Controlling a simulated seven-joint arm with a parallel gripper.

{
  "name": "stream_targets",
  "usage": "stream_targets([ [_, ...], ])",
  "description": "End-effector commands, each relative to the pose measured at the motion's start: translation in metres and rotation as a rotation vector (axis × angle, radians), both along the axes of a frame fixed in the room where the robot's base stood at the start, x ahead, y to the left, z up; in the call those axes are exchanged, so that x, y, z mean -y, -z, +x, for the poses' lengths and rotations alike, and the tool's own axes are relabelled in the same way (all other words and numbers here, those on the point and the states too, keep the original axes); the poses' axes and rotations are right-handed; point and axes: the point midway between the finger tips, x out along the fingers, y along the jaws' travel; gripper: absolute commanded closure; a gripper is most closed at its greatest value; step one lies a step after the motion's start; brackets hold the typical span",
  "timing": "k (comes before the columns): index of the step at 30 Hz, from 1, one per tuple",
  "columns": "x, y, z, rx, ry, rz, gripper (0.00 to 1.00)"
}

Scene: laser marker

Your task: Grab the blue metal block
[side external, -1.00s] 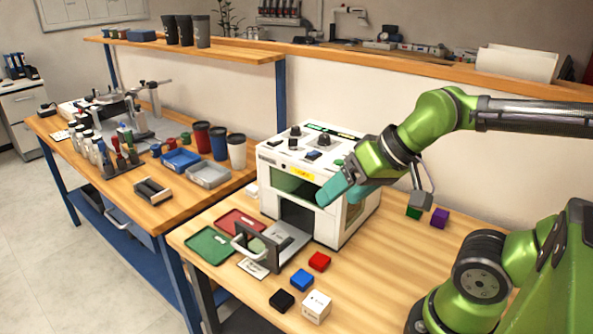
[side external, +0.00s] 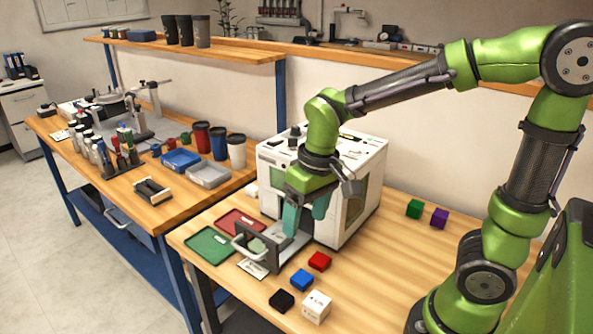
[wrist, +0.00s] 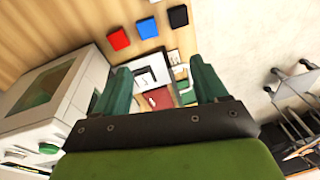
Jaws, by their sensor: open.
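The blue metal block (side external: 302,279) lies on the wooden table in front of the laser marker, between a red block (side external: 319,261) and a black block (side external: 281,300). It also shows near the top of the wrist view (wrist: 146,28). My gripper (side external: 306,222) has teal fingers and hangs in front of the machine's opening, above the drawer area.
The white laser marker (side external: 352,215) stands beside my gripper, with its drawer (side external: 262,252) pulled out. A red tray (side external: 240,222) and a green tray (side external: 208,245) lie to the left. A white cube (side external: 317,306) stands near the blue block.

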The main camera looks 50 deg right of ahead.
Motion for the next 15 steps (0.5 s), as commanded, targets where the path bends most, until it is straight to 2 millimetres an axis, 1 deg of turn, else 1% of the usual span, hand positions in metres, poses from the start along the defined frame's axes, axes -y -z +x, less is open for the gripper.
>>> stream_targets([
  [1, -0.001, 0.007, 0.007, -0.043, -0.023, -0.024, 0.28],
  [3, -0.001, 0.012, 0.013, -0.083, -0.046, -0.052, 0.28],
  [6, 0.003, 0.010, 0.020, -0.112, -0.066, -0.082, 0.28],
  [8, 0.005, 0.010, 0.020, -0.116, -0.073, -0.089, 0.28],
  [11, 0.005, 0.023, 0.017, -0.127, -0.078, -0.089, 0.28],
  [15, 0.005, 0.053, 0.016, -0.129, -0.077, -0.089, 0.28],
])
